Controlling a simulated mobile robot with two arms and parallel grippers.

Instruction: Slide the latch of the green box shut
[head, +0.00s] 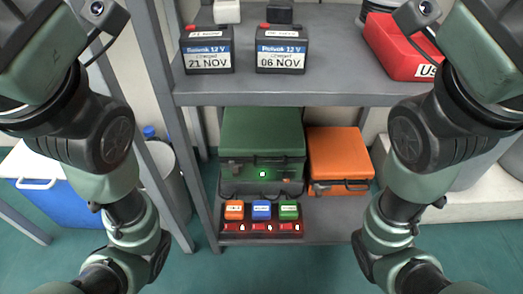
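The green box (262,131) stands on the lower shelf, left of the orange box, with its lid down as far as I can tell. My two arms come in from the left and right and leave at the bottom edge. Neither gripper is in view, and nothing of mine touches the box.
An orange box (340,156) stands to the right. In front of the green box is a red tray (262,235) with orange, blue and green labelled pieces. The upper shelf (300,93) overhangs, bearing two batteries and a red case (400,50). A grey post (185,160) stands left.

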